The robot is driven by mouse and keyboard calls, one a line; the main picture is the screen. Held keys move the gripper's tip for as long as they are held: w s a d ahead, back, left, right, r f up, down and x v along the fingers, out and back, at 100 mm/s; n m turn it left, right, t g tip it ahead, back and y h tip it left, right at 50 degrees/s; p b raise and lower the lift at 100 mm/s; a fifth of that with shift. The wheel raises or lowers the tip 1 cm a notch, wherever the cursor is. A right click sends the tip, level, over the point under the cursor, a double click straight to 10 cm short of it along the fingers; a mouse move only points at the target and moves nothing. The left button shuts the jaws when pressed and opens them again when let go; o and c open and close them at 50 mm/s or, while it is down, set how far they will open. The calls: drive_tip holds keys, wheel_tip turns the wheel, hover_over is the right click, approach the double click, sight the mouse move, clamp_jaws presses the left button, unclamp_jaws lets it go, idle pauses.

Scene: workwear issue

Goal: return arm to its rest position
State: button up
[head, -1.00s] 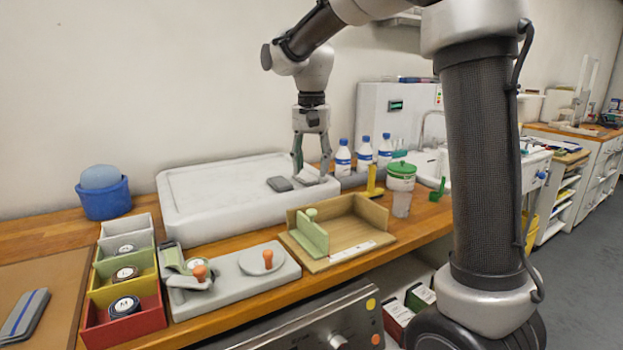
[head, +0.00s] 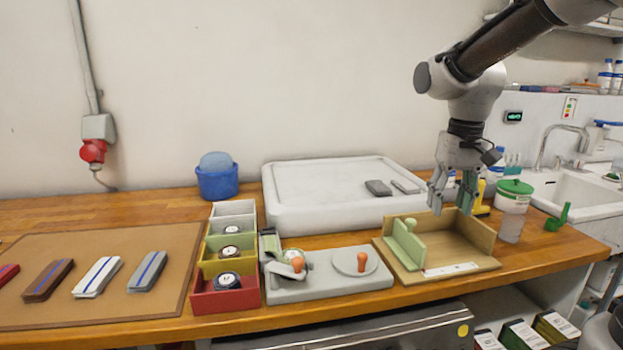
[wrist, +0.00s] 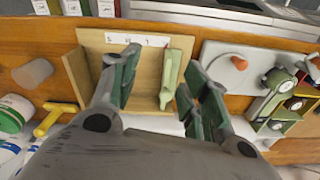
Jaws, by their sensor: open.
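My gripper (head: 452,192) is open and empty. In the head view it hangs above the wooden tray with the green divider (head: 463,235), near its back edge. In the wrist view my gripper's fingers (wrist: 157,85) are spread apart over the same wooden tray (wrist: 145,62), with the green divider (wrist: 171,78) showing between them. Two small grey blocks, one dark (head: 378,188) and one lighter (head: 405,186), lie on the white slab (head: 310,205), left of my gripper.
A grey fixture with orange knobs (head: 335,287) and stepped coloured bins (head: 226,299) stand left of the tray. A green-lidded tub (head: 514,190), a clear cup (head: 510,230) and a yellow tool (head: 480,205) stand close on the right. A brown mat (head: 110,255) holds several folded items.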

drive_tip(key=s+d+t, duration=0.2)
drive_tip(key=s+d, duration=0.1)
drive_tip(key=s, duration=0.5)
drive_tip(key=s+d+r+t, duration=0.1)
drive_tip(key=s+d, duration=0.3)
drive_tip(key=s, duration=0.5)
drive_tip(key=shift+d+t, duration=0.2)
drive_tip(key=shift+t, duration=0.2)
drive_tip(key=shift+s+r, duration=0.1)
drive_tip(key=shift+a, duration=0.1)
